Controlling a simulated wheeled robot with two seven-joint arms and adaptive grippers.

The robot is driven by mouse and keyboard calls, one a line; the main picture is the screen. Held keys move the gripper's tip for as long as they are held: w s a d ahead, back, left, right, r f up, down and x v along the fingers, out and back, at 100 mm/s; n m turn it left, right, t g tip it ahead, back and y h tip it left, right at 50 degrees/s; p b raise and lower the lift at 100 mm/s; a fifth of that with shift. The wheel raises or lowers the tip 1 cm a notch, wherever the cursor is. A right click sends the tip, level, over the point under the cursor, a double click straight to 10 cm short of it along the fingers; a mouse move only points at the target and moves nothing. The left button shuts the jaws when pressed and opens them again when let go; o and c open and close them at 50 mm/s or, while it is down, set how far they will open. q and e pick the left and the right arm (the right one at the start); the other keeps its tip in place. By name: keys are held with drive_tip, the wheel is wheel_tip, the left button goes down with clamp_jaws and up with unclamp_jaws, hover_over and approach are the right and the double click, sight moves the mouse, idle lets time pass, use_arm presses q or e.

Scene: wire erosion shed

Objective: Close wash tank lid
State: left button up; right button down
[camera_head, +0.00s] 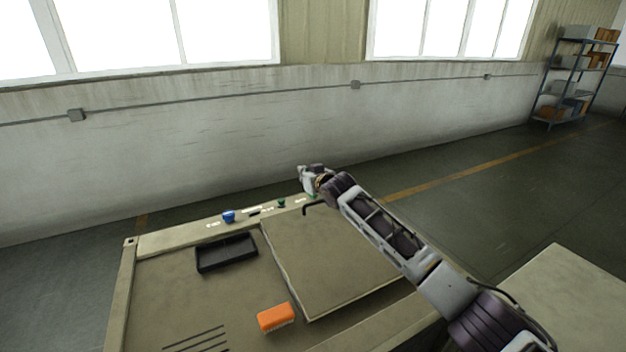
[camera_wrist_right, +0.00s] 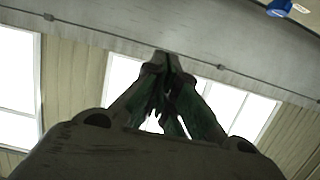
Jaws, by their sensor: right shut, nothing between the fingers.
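The wash tank lid (camera_head: 335,262) is a flat beige panel on the right part of the beige tank top (camera_head: 190,300). It lies about level with that top, and its left edge shows a thin pale rim. I cannot tell whether it sits fully down. A dark bent handle (camera_head: 313,208) shows at its far edge, partly behind my right arm. My right gripper (camera_head: 304,171) is above and beyond this far edge, apart from the lid. Its fingers (camera_wrist_right: 167,62) meet at the tips in the right wrist view, empty. My left gripper is out of view.
A black tray (camera_head: 226,252) and an orange block (camera_head: 276,317) sit left of the lid. A blue knob (camera_head: 228,216) and a green knob (camera_head: 281,203) stand on the back strip. A beige surface (camera_head: 570,295) is at right. The floor behind is clear.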

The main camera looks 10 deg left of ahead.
drive_tip(key=v, duration=0.6)
drive_tip(key=shift+s, duration=0.15)
idle(0.4)
drive_tip(key=shift+d, duration=0.15)
drive_tip(key=shift+r, duration=0.15)
wheel_tip(320, 180, up, 10)
drive_tip(key=p, duration=0.9)
drive_tip(key=shift+p, duration=0.4)
idle(0.4)
